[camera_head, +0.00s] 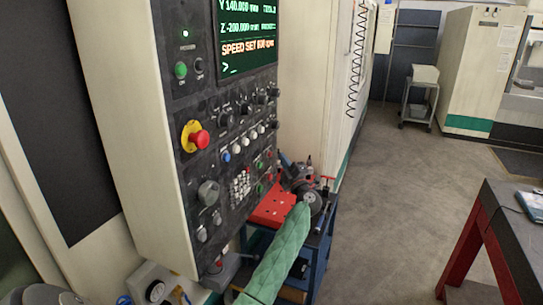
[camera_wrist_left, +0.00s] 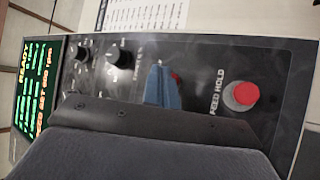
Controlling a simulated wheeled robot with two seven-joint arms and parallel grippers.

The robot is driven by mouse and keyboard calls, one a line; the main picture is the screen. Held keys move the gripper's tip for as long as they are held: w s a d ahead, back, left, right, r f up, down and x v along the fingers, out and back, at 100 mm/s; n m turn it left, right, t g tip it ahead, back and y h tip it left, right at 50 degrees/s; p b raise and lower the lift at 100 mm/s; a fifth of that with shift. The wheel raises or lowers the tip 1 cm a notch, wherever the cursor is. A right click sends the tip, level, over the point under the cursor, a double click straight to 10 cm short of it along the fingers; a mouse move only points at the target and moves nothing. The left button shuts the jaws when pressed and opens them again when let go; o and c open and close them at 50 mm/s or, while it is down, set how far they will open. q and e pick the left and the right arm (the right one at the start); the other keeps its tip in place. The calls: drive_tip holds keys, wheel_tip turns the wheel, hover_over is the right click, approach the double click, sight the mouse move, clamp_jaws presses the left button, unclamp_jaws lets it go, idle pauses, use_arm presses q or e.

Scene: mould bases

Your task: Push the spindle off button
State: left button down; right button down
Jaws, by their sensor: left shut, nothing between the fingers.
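The control panel (camera_head: 225,150) stands upright on the machine in the head view. My left gripper (camera_head: 284,158) is at the panel's lower right edge, at the end of a green-sleeved arm. In the left wrist view its blue fingers (camera_wrist_left: 164,90) are shut and empty, pointing at the panel face. A red button (camera_wrist_left: 177,78) shows partly behind the fingertips; its label is hidden, so I cannot tell whether it is spindle off or whether the fingers touch it. A larger red button (camera_wrist_left: 241,95) marked FEED HOLD is to the right, clear of the fingers.
Black knobs (camera_wrist_left: 119,57) sit left of the fingers. A red emergency button (camera_head: 199,139) sticks out on the panel's left side. A red case (camera_head: 272,207) lies on a blue cart (camera_head: 318,245) below the gripper.

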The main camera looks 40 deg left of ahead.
use_arm(q)
drive_tip(key=d, duration=0.2)
drive_tip(key=w+d, duration=0.1)
drive_tip(key=shift+d, duration=0.4)
idle(0.7)
